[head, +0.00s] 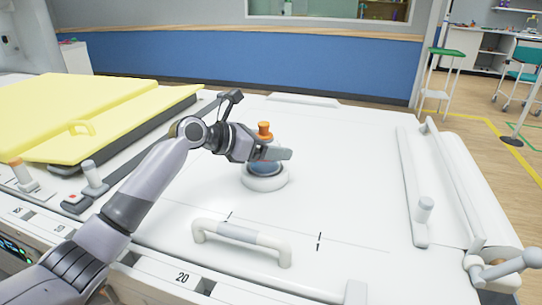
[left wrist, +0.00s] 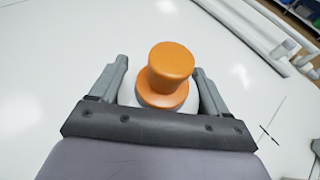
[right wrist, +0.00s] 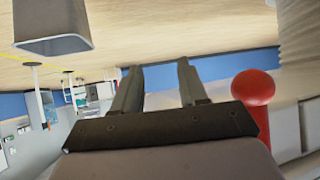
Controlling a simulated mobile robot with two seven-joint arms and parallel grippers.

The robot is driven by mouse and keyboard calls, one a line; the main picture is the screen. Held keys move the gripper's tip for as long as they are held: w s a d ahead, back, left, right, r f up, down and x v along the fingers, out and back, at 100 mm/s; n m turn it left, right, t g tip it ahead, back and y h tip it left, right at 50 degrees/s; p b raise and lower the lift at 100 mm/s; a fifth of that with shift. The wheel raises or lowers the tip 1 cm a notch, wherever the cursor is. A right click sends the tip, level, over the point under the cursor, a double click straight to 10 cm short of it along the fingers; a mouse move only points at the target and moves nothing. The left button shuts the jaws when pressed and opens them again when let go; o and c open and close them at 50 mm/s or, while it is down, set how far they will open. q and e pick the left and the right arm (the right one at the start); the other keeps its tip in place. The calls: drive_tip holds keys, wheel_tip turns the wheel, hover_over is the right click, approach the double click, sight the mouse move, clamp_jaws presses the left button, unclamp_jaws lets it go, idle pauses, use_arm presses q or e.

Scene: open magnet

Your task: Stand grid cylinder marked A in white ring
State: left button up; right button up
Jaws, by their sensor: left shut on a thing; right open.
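The cylinder has an orange knob (head: 264,130) on top and a blue-grey lower part (head: 265,168). No letter A or grid pattern can be made out on it. My left gripper (head: 272,152) is shut on the cylinder just below the knob and holds it upright. The white ring (head: 265,184) lies on the white top, and the cylinder's lower end is within it or just over it; I cannot tell if it rests on the bottom. In the left wrist view the orange knob (left wrist: 171,67) is between the fingers. My right gripper (right wrist: 158,88) is open and empty, away from the white top.
A white bar handle (head: 240,235) stands in front of the ring. Yellow panels (head: 70,110) lie at the left, and a long rail (head: 455,180) runs along the right. The white top around the ring is clear. A red ball-shaped knob (right wrist: 253,87) shows beside my right gripper.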

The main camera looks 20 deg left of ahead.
use_arm(q)
drive_tip(key=shift+f, duration=1.1)
drive_tip(key=shift+f, duration=0.1)
drive_tip(key=o, duration=1.3)
drive_tip(key=shift+f, duration=0.2)
drive_tip(key=shift+c, duration=0.2)
drive_tip(key=shift+r, duration=0.15)
drive_tip(key=v, duration=1.2)
drive_tip(key=shift+p, duration=0.4)
drive_tip(key=shift+r, duration=0.1)
